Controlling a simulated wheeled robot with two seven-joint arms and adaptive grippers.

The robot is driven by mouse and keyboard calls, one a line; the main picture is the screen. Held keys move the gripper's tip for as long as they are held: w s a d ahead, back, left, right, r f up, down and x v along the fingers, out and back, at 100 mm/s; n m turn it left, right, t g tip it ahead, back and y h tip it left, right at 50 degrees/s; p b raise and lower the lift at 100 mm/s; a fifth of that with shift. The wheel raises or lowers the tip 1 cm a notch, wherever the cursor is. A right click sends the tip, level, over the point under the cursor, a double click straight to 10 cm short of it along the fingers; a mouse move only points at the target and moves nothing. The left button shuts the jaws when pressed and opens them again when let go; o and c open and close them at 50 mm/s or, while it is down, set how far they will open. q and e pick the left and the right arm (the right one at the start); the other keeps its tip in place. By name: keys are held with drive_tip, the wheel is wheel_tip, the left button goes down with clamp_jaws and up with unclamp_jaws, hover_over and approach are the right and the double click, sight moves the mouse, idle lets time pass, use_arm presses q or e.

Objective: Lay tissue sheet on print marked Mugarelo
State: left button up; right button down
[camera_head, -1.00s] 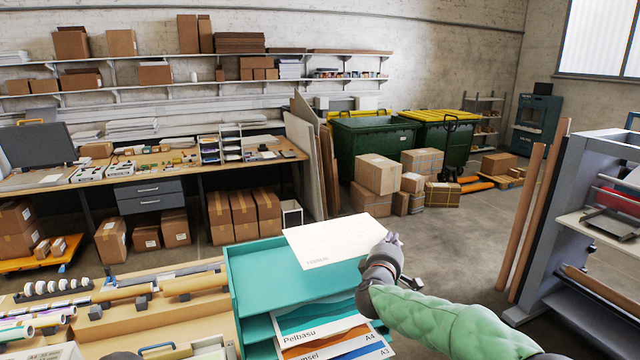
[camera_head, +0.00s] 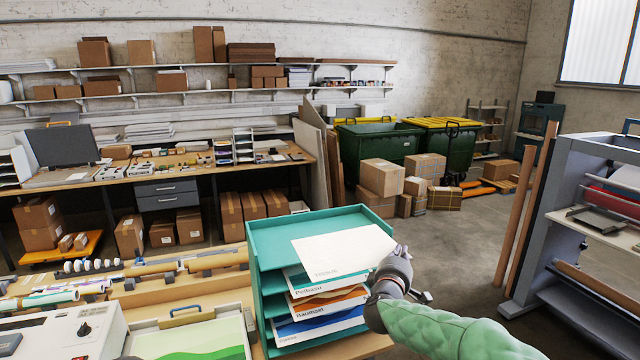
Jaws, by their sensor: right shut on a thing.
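A white sheet with a faint "TISSUE" label (camera_head: 345,252) is in my right gripper (camera_head: 388,268), which is shut on its right edge. The sheet is nearly flat, over the top of a teal tray rack (camera_head: 262,262); whether it touches the top tray is unclear. Lower trays hold prints whose labels look like "Pelbasu" (camera_head: 303,283) and "Raumsel" (camera_head: 330,308), and a blue one (camera_head: 330,325). A print with green shapes (camera_head: 195,347) lies in a white frame at the bottom edge, cut off. No Mugarelo mark is readable. My left gripper is out of view.
A white machine with a dial (camera_head: 70,335) stands at bottom left. Cardboard tubes (camera_head: 150,268) and tape rolls (camera_head: 85,265) lie on the bench behind it. A grey roller machine (camera_head: 590,210) stands at right. Open floor (camera_head: 450,240) lies between it and the rack.

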drive_tip(key=s+d+f+y+b, duration=0.1)
drive_tip(key=s+f+b, duration=0.2)
drive_tip(key=f, duration=0.7)
drive_tip(key=s+d+f+n+b, duration=0.15)
drive_tip(key=f+b, duration=0.25)
drive_tip(key=f, duration=0.5)
drive_tip(key=s+f+y+b, duration=0.1)
drive_tip(key=s+f+b, duration=0.2)
drive_tip(key=f, duration=0.7)
use_arm(q)
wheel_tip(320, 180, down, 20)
drive_tip(key=b, duration=0.9)
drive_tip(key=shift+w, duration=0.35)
use_arm(e)
drive_tip(key=s+a+f+n+y, duration=0.1)
drive_tip(key=s+a+f+y, duration=0.1)
drive_tip(key=s+f, duration=0.7)
drive_tip(key=s+a+f+n+t+y, duration=0.1)
drive_tip(key=s+a+f+n+y, duration=0.1)
drive_tip(key=s+f, duration=0.8)
wheel_tip(320, 180, down, 7)
drive_tip(key=shift+a+r+y, duration=0.1)
drive_tip(key=shift+a+y, duration=0.3)
drive_tip(key=shift+a, duration=0.25)
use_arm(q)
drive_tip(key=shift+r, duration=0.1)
